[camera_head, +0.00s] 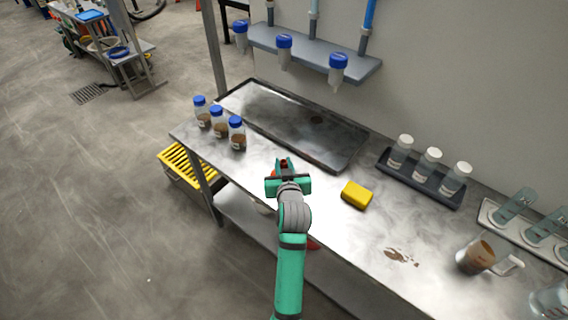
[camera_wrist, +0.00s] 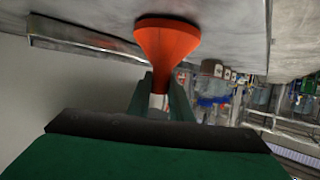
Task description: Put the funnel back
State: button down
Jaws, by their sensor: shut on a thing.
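My gripper (camera_head: 283,165) is over the near edge of the steel table, left of the yellow sponge. In the wrist view, my gripper (camera_wrist: 159,97) is shut on the narrow stem of an orange-red funnel (camera_wrist: 167,42). The funnel's wide mouth points away from the gripper, toward the grey surface at the top of that view. I cannot tell whether it touches that surface. In the head view, the funnel is mostly hidden by the gripper, with only a little red showing. Its resting place cannot be made out.
Three blue-capped jars (camera_head: 218,121) stand left of the gripper. A shallow steel tray (camera_head: 290,122) lies behind it.

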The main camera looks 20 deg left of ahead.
jog(key=shift+f, duration=0.1)
jog(key=c, duration=1.6)
grip_release()
jog(key=shift+w+d+f, duration=0.1)
jog(key=shift+w, duration=0.05)
jog(key=shift+a, duration=0.25)
jog(key=shift+d+r, duration=0.1)
jog(key=shift+r, duration=0.15)
jog(key=v, duration=1.2)
jog(key=shift+f, duration=0.1)
